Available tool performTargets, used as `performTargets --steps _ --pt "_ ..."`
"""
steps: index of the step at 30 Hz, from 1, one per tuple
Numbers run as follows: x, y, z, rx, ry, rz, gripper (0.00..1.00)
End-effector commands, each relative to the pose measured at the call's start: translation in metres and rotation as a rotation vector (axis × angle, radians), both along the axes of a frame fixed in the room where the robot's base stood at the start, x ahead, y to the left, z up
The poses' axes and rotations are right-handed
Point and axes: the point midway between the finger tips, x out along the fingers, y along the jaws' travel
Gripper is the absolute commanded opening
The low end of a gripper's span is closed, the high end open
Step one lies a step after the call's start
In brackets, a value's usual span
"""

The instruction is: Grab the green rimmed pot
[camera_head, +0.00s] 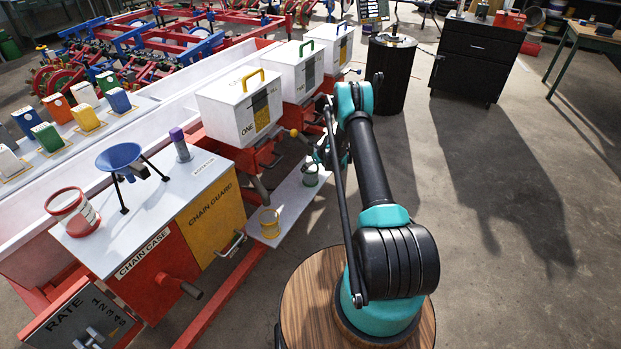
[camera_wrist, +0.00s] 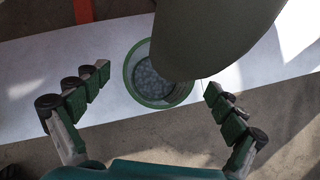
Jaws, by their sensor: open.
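The green rimmed pot (camera_head: 310,176) stands on a white shelf (camera_head: 291,204) below the box labelled TWO. In the wrist view the pot (camera_wrist: 149,82) is seen from above with grey, pebbly contents. A grey-green tube (camera_wrist: 205,35) covers its upper right part in that view. My gripper (camera_wrist: 157,80) is open and empty, with one finger left and one finger right of the pot in the picture. Neither finger visibly touches it; the height gap cannot be told. In the head view my arm partly hides the gripper (camera_head: 323,150).
A yellow rimmed pot (camera_head: 270,223) stands on the same shelf, nearer the front. White boxes with yellow (camera_head: 240,106), green (camera_head: 301,70) and blue (camera_head: 338,48) handles line the red machine. A black barrel (camera_head: 390,75) stands behind my arm. The floor at right is clear.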

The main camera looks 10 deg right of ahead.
Motion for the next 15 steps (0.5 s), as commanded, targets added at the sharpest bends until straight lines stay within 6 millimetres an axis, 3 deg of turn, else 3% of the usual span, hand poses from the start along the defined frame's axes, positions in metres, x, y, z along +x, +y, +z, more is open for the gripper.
performTargets --steps 4,12,15 --pt "0.0056 0.0036 -0.0104 0.000 0.000 0.001 0.96" --pt "0.0064 0.0041 -0.0119 0.000 0.000 0.000 0.96" --pt "0.0064 0.0040 -0.0118 0.000 0.000 0.000 0.83"
